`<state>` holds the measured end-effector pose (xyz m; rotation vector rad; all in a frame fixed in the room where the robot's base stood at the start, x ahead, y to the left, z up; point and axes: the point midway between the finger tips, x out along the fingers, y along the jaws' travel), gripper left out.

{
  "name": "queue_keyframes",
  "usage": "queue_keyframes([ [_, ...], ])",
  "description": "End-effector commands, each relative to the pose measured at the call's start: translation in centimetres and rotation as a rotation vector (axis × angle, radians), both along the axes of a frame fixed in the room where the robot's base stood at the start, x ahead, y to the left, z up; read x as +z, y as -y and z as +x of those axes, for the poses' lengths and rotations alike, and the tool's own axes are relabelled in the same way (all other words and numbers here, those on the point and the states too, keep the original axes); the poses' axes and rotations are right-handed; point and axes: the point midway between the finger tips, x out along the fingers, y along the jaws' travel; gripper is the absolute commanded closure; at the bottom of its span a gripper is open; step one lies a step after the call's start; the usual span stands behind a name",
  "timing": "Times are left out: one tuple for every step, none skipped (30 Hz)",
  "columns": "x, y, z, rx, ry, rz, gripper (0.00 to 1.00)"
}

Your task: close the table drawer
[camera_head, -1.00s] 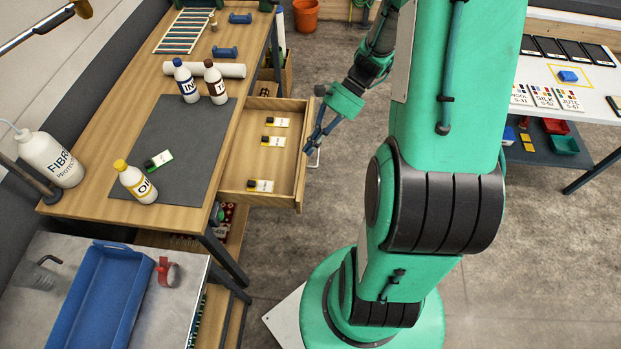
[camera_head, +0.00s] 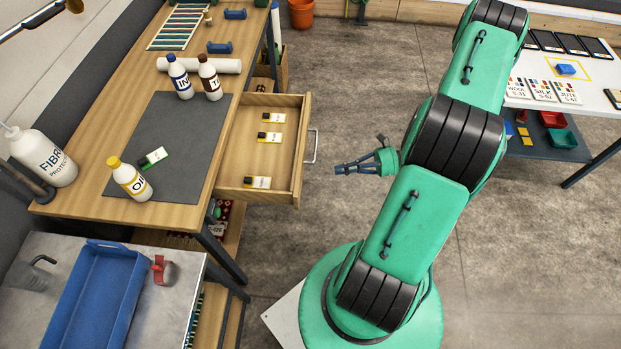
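The table drawer (camera_head: 297,170) is pulled out to the right from under the wooden table (camera_head: 180,213). Several small cards with yellow and black ends lie inside it. Its metal handle (camera_head: 313,147) is on the drawer's right-hand front face. My gripper (camera_head: 338,170) is to the right of the drawer front, a short way right of and below the handle in the picture, and appears apart from it. The gripper points left, toward the drawer front. Its fingers are seen small and nearly edge-on, so their opening is unclear.
Bottles (camera_head: 131,180) and a grey mat (camera_head: 190,125) are on the tabletop. A metal side table with a blue tray (camera_head: 98,300) stands at lower left. A white table (camera_head: 540,88) with cards is at right. The floor between drawer and my arm is clear.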

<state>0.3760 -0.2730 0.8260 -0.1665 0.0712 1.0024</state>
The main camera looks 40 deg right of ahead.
Motion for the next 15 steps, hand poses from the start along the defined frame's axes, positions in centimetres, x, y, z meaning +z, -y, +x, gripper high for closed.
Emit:
queue_keyframes([
  [-1.4, 0.3, -0.6, -0.041, -0.003, 0.035, 1.0],
  [-2.0, 0.6, -0.9, -0.063, -0.004, 0.053, 1.0],
  [-2.7, 0.8, -1.1, -0.09, -0.003, 0.074, 1.0],
  [-3.2, 1.0, -1.4, -0.109, -0.002, 0.09, 1.0],
  [-3.7, 1.1, -1.6, -0.126, -0.001, 0.103, 1.0],
  [-4.3, 1.3, -1.8, -0.147, -0.002, 0.12, 1.0],
  [-4.7, 1.4, -2.0, -0.161, -0.001, 0.131, 1.0],
  [-5.0, 1.5, -2.1, -0.174, 0.0, 0.14, 1.0],
  [-5.4, 1.6, -2.3, -0.188, 0.0, 0.151, 1.0],
  [-5.6, 1.7, -2.4, -0.197, 0.0, 0.157, 1.0],
  [-5.8, 1.7, -2.4, -0.205, 0.001, 0.163, 1.0],
  [-5.9, 1.8, -2.5, -0.212, 0.002, 0.169, 1.0],
  [-6.0, 1.8, -2.6, -0.216, 0.003, 0.171, 1.0],
  [-6.1, 1.9, -2.6, -0.218, 0.002, 0.173, 1.0],
  [-6.1, 1.9, -2.6, -0.22, 0.002, 0.175, 1.0],
])
